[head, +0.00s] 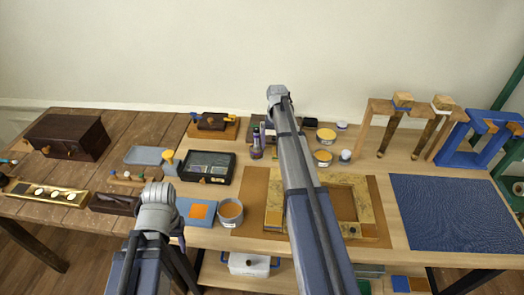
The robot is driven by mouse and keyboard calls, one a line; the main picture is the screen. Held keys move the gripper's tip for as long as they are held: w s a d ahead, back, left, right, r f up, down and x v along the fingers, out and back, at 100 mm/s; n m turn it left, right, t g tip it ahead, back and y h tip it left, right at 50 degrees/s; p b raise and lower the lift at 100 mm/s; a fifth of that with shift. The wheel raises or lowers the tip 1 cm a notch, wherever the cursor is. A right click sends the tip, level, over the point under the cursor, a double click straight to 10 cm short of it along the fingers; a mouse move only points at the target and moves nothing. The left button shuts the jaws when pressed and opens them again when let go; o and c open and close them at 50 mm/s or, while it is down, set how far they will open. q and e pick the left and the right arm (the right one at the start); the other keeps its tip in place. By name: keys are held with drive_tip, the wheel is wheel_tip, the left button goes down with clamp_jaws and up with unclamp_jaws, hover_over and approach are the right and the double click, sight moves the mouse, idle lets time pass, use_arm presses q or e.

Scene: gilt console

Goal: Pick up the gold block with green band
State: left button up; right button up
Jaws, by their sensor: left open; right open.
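I cannot make out a gold block with a green band for certain. A gold-toned frame (274,202) lies on a brown mat, partly hidden behind my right arm. My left gripper (157,193) is at the grey end of the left arm, over the front edge of the table beside a blue pad. My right gripper (277,92) is at the far grey end of the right arm, high in front of the wall. Its arm covers part of the middle of the table. Both grippers are open and hold nothing that I can see; their fingers are hard to make out.
A dark wooden chest (68,137) and a gold bar with white discs (47,193) are at the left. A black tray (207,167), a grey pot (230,212) and the blue pad (200,204) stand mid-table. A blue mat (455,212) is clear at the right, below wooden and blue stands (466,147).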

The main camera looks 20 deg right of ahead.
drive_tip(key=shift+w+d, duration=0.95)
drive_tip(key=shift+d, duration=0.25)
wheel_tip(320, 180, down, 3)
drive_tip(key=b, duration=0.2)
drive_tip(key=shift+r+b, duration=0.15)
drive_tip(key=shift+b, duration=0.25)
drive_tip(key=f+b, duration=0.5)
drive_tip(key=shift+s+d+f, duration=0.1)
drive_tip(key=shift+s+d, duration=0.05)
drive_tip(key=shift+d, duration=0.1)
drive_tip(key=c, duration=1.4)
drive_tip(key=shift+r, duration=0.2)
wheel_tip(320, 180, up, 10)
drive_tip(key=p, duration=1)
